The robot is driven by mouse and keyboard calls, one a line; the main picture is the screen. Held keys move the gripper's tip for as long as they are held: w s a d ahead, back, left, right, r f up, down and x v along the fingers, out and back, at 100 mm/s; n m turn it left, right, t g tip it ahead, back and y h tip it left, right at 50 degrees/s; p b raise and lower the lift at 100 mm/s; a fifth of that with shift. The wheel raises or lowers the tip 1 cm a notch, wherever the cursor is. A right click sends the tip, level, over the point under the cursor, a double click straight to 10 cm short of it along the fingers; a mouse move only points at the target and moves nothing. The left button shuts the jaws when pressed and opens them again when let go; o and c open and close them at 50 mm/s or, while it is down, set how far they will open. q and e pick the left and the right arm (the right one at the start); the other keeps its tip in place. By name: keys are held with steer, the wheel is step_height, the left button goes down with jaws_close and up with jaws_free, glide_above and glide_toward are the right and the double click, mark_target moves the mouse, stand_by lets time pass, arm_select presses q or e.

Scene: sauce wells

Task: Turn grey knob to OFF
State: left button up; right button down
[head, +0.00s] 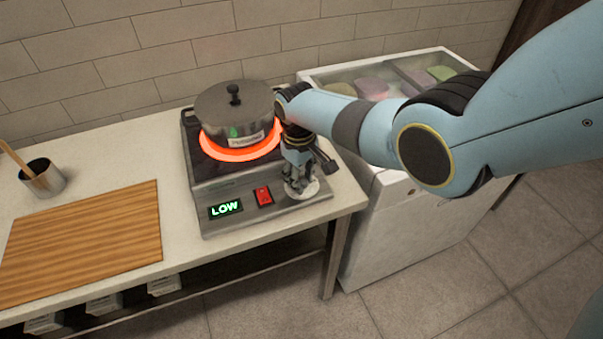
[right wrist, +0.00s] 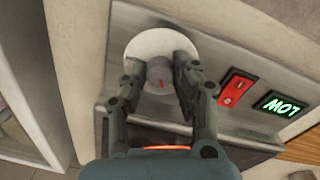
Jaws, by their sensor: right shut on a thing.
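The grey knob (right wrist: 158,76) sits on a pale round dial plate on the front panel of the hot plate (head: 217,192). A small red mark shows on the knob in the right wrist view. My right gripper (head: 298,185) has come down over the knob; in the right wrist view its two fingers (right wrist: 158,72) are shut on the knob's sides. In the head view the gripper hides most of the knob. The display (head: 225,209) reads LOW in green, and the burner ring (head: 240,153) glows orange. My left gripper is not in view.
A lidded pot (head: 235,112) stands on the burner, close to my right wrist. A red switch (head: 263,195) lies left of the knob. A cutting board (head: 85,240) and a metal cup (head: 43,178) are at left. A white chest with a glass top (head: 400,225) stands at right.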

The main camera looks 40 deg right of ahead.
steer(key=n+p, duration=0.1)
steer(key=n, duration=0.4)
steer(key=shift+n, duration=0.3)
stand_by(0.4)
steer(key=c, duration=1)
jaws_free()
steer(key=shift+r, duration=0.1)
steer(key=r, duration=1.1)
steer(key=shift+s+a+r, duration=0.15)
steer(key=shift+a+r, duration=0.1)
steer(key=shift+r, duration=0.15)
steer(key=shift+s, duration=0.1)
